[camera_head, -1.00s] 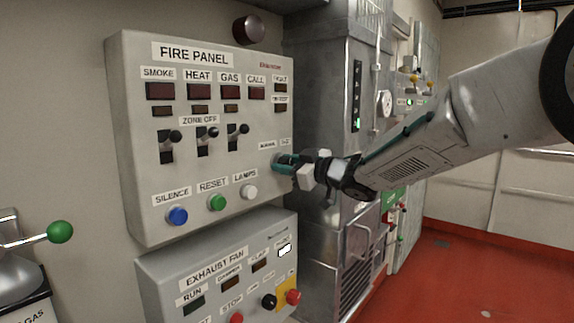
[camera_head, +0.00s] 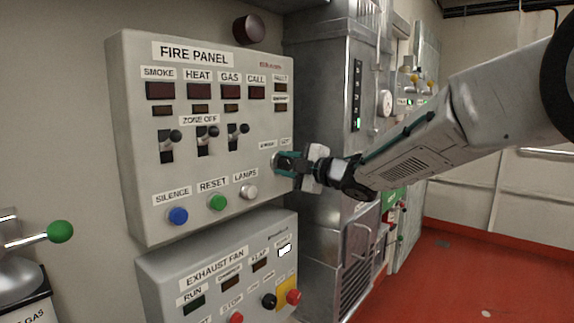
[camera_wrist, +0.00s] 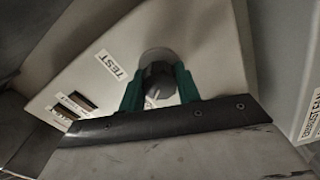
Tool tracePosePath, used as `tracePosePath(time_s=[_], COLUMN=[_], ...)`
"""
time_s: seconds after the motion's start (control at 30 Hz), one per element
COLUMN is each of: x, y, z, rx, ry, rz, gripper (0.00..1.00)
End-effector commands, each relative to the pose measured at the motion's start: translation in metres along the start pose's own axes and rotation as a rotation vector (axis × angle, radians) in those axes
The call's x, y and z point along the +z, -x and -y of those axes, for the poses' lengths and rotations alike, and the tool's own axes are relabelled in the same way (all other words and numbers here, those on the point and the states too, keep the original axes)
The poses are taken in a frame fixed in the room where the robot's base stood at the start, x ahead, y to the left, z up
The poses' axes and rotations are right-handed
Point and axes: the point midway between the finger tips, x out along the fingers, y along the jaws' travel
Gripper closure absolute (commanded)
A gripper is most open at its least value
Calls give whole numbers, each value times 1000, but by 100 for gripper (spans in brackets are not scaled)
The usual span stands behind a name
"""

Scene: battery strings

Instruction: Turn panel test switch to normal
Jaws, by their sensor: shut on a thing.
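The fire panel (camera_head: 135,120) is a grey box on the wall, left of centre in the head view. The test switch is at its right edge, mostly hidden behind my gripper (camera_head: 284,162). In the wrist view the switch is a round dark grey knob (camera_wrist: 158,78) on a light panel face, beside a tilted label (camera_wrist: 110,64) reading TEST. My gripper's green fingers (camera_wrist: 160,95) are on both sides of the knob, shut on it. The knob's exact pointing direction is hard to tell.
Zone-off toggles (camera_head: 206,140) and silence (camera_head: 177,215), reset (camera_head: 217,202) and lamps (camera_head: 249,192) buttons are on the same panel. The exhaust fan panel (camera_head: 160,275) is just below. A metal cabinet (camera_head: 318,100) stands close on the right.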

Motion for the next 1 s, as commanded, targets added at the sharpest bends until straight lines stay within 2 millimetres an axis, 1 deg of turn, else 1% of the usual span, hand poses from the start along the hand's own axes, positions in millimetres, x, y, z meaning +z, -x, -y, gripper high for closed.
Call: tracePosePath(time_s=[0.1,0.33,0.87,0.9,0.93,1.0], x=[0,0,0,0,0,0], y=[0,0,0,0,0,0], z=[2,2,3,3,3,2], rx=[-3,-4,-5,-4,-4,-3], ry=[58,127,146,146,146,146], rz=[0,0,0,0,0,0], gripper=[90,90,90,56,48,46])
